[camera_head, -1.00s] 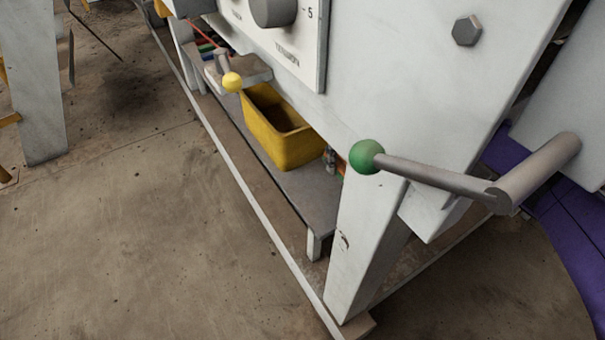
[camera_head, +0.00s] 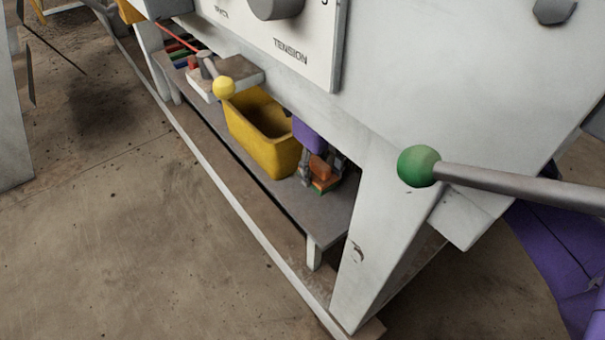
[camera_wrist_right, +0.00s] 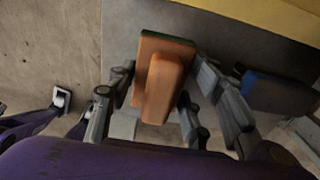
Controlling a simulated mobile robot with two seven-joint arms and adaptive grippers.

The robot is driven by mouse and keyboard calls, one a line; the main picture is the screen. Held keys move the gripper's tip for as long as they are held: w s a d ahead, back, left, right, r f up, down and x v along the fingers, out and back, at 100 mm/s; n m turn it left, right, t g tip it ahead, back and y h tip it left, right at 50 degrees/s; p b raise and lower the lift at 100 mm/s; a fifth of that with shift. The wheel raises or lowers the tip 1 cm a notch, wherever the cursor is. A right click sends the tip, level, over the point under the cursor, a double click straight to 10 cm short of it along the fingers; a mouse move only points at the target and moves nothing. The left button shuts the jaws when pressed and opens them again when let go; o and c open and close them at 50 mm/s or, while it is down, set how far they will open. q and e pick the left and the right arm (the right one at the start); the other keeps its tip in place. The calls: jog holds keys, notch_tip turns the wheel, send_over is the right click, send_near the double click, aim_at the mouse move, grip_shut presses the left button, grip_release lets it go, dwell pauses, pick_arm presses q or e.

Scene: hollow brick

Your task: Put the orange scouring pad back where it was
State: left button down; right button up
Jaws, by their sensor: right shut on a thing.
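The orange scouring pad (camera_head: 319,166) has an orange top and a thin green edge below. It is at the low grey shelf under the white machine, just right of the yellow bin. My right gripper (camera_head: 323,176) has its fingers on both sides of the pad and is shut on it. In the right wrist view the pad (camera_wrist_right: 163,82) shows a raised orange ridge between the grey fingers (camera_wrist_right: 164,92). I cannot tell whether the pad touches the shelf. My left gripper is not in view.
The yellow bin (camera_head: 262,140) stands close to the pad. A white machine leg (camera_head: 372,225) rises on the right, and a green-knobbed lever (camera_head: 418,166) sticks out above. A blue object (camera_wrist_right: 278,92) lies right of the fingers. Bare shelf (camera_head: 325,215) lies in front.

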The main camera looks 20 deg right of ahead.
aim_at(318, 181)
notch_tip(318, 181, down, 4)
jog(key=shift+s+r+b, duration=0.1)
jog(key=shift+r+b, duration=0.1)
jog(key=shift+b, duration=0.35)
jog(key=shift+f, duration=0.3)
jog(key=shift+r, duration=0.15)
jog(key=o, duration=1.1)
jog(key=shift+f, duration=0.2)
jog(key=shift+c, duration=0.2)
jog(key=shift+o, duration=0.2)
notch_tip(318, 181, up, 12)
jog(key=p, duration=0.4)
jog(key=shift+r, duration=0.2)
